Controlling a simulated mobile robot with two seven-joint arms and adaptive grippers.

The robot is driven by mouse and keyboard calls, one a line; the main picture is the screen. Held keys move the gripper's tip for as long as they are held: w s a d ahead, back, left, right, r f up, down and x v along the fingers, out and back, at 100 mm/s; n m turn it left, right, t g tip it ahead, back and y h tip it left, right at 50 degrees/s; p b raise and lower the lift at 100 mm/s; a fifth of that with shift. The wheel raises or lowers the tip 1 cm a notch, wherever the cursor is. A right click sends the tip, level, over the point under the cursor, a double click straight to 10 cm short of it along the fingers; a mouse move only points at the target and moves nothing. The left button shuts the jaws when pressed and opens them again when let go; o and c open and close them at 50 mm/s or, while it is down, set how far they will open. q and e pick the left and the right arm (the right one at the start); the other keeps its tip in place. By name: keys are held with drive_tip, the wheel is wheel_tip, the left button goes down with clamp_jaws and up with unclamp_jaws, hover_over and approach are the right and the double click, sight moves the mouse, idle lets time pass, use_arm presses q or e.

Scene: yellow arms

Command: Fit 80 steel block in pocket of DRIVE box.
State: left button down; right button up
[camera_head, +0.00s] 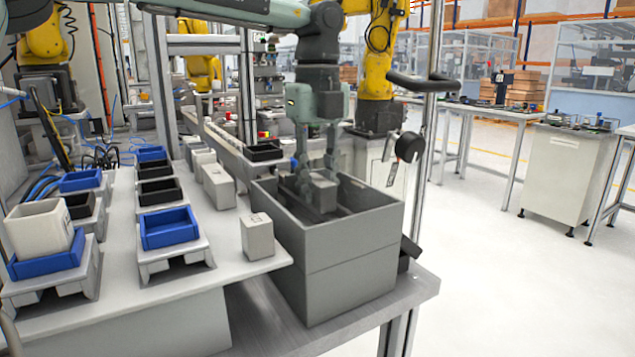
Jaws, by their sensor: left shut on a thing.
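My left gripper (318,181) comes in from the top and points down into a tall grey open box (336,262). It is shut on a grey block (325,198), taken as the 80 steel block, held upright inside the box's opening. No marking on the block is readable. No DRIVE lettering shows on the box faces, so I cannot confirm it is the DRIVE box. The front wall hides the box floor and any pocket. I cannot tell whether the block touches anything below. My right gripper is not in view.
Another grey block (258,236) stands on the white table (120,295) close to the box's left wall. More grey blocks (218,186) stand behind it. Blue trays (170,228) and black trays (160,191) sit on stands to the left. A metal post (429,135) rises behind the box.

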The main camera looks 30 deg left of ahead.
use_arm(q)
drive_tip(key=shift+f+b, duration=0.3)
idle(0.4)
idle(0.3)
drive_tip(key=c, duration=1.2)
unclamp_jaws()
drive_tip(key=shift+r, duration=0.1)
drive_tip(key=shift+r+p, duration=1.65)
drive_tip(key=shift+r, duration=1.75)
